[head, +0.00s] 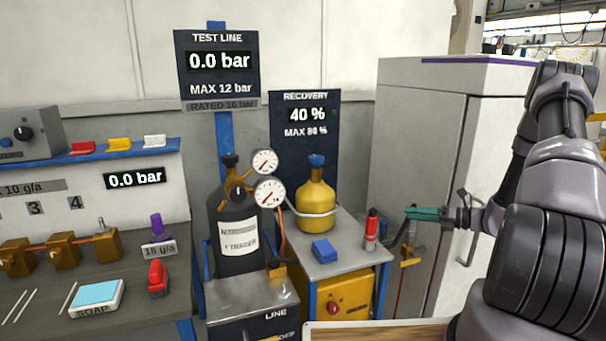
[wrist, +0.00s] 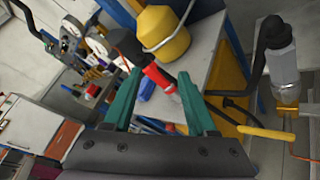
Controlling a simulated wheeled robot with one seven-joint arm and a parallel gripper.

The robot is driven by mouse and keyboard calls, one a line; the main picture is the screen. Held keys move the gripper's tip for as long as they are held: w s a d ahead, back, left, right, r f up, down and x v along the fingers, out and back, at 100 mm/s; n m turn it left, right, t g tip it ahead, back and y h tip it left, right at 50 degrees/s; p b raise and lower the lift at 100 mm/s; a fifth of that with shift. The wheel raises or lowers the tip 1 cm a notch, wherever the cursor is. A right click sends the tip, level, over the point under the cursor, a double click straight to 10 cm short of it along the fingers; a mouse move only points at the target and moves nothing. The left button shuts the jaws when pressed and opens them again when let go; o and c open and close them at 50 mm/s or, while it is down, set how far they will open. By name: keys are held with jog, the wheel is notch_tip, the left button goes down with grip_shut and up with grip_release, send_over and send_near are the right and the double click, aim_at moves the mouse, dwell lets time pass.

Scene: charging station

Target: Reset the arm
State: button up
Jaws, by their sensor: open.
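My gripper (head: 424,214) is at the right of the head view, stretched out leftward from my arm. Its green fingers also show in the wrist view (wrist: 158,98), spread apart with nothing between them. A red bottle-like item with a dark top (head: 371,229) stands on the grey bench just left of the fingertips. In the wrist view the red item (wrist: 160,78) shows beyond the gap between the fingers, apart from them.
A yellow cylinder (head: 316,203) and a blue block (head: 324,250) are on the bench (head: 345,262). A dark nitrogen cylinder (head: 235,210) with gauges stands left. A tall grey cabinet (head: 415,130) stands behind my gripper. A hanging hose and yellow-handled fitting (head: 410,262) are below it.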

jog(key=s+a+r+n+g+h, duration=0.25)
jog(key=s+a+r+n, duration=0.25)
jog(key=r+n, duration=0.4)
jog(key=s+a+r+n+g+h, duration=0.2)
jog(key=s+a+r+n+g, duration=0.3)
jog(key=r, duration=0.7)
jog(key=s+a+r+n+t+h, duration=0.1)
jog(key=s+r+n+t+h, duration=0.5)
jog(key=s+r+n, duration=0.9)
jog(key=s+h, duration=0.1)
jog(key=s, duration=0.2)
jog(key=shift+s, duration=0.4)
jog(key=shift+a+r, duration=0.1)
